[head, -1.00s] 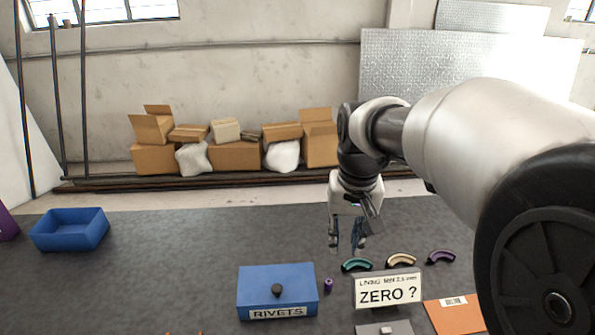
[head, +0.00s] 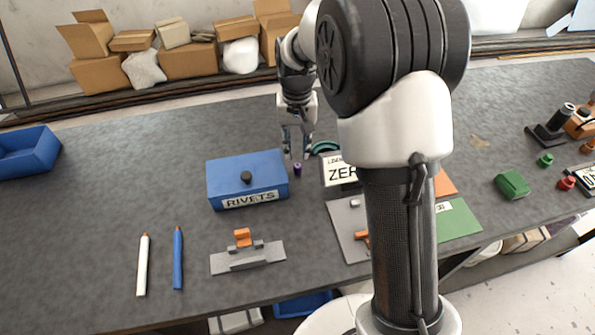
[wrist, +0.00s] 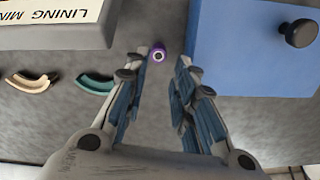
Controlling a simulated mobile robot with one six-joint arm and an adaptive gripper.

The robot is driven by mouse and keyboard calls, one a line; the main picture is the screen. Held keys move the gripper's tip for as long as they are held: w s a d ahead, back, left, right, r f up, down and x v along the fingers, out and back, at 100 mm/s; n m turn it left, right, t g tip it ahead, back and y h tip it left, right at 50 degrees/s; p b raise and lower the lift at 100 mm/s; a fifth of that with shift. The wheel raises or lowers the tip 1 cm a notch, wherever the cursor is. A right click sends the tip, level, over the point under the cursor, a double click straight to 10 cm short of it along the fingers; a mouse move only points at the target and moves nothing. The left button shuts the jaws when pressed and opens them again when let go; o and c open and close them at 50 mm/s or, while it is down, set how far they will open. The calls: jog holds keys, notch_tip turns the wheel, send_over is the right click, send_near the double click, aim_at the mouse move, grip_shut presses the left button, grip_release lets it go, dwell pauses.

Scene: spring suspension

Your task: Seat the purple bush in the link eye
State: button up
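The purple bush (head: 297,169) stands on the dark bench just right of the blue RIVETS box. In the wrist view the bush (wrist: 159,55) shows as a small purple ring with a pale centre, near the left fingertip. My gripper (head: 296,151) points down just above and behind the bush. In the wrist view my gripper (wrist: 165,63) is open and empty, with the bush lying around the tip gap. I cannot make out the link eye for certain; a grey fixture with an orange block (head: 243,238) stands at the front.
The blue RIVETS box (head: 230,178) with a black knob is close on the left. My arm hides part of the bench. White (head: 142,265) and blue (head: 178,258) markers lie front left, with clear bench around.

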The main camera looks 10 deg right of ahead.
aim_at(297, 165)
notch_tip(297, 165, down, 7)
jog(key=shift+d+f+b, duration=0.1)
jog(key=shift+f+b, duration=0.05)
jog(key=shift+b, duration=1.1)
jog(key=shift+c, duration=0.2)
grip_shut()
